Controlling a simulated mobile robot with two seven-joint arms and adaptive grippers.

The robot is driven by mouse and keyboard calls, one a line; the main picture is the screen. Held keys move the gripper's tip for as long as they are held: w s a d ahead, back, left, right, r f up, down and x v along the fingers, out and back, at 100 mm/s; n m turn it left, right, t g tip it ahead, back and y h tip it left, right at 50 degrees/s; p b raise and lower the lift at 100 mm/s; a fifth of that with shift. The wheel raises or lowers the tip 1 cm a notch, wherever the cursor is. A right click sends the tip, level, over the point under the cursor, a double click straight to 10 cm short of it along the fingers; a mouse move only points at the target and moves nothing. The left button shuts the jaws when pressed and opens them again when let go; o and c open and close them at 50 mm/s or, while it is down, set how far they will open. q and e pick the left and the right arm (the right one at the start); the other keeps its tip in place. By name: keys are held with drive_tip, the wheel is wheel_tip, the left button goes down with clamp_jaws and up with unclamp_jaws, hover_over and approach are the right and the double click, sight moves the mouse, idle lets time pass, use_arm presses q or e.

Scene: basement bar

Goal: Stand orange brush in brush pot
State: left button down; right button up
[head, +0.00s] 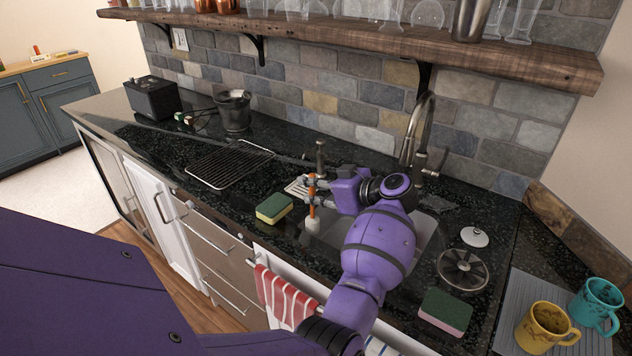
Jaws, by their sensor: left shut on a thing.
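My left gripper (311,184) is shut on the orange brush (311,198) beside the sink. The brush is roughly upright, with its pale head (313,224) pointing down near the sink's left edge. I cannot tell whether the head touches the counter. A dark grey pot (235,115) stands at the back of the counter, to the left of and beyond my left gripper; it looks like the brush pot, and its inside is hard to make out. My right gripper is not in view.
A yellow-green sponge (273,208) lies just left of the brush. A black wire rack (222,166) lies between it and the pot. A slim upright metal piece (320,156) and the tap (418,130) stand behind. A wooden shelf (400,37) with glasses overhangs the counter.

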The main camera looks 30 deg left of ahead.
sight(315, 219)
use_arm(q)
wheel_tip(315, 219, down, 3)
drive_tip(key=shift+b, duration=0.65)
drive_tip(key=shift+f+b, duration=0.45)
drive_tip(key=shift+f, duration=0.15)
drive_tip(key=shift+f+b, duration=0.45)
drive_tip(key=shift+f, duration=0.65)
drive_tip(key=shift+f+b, duration=0.35)
drive_tip(key=shift+f, duration=1.9)
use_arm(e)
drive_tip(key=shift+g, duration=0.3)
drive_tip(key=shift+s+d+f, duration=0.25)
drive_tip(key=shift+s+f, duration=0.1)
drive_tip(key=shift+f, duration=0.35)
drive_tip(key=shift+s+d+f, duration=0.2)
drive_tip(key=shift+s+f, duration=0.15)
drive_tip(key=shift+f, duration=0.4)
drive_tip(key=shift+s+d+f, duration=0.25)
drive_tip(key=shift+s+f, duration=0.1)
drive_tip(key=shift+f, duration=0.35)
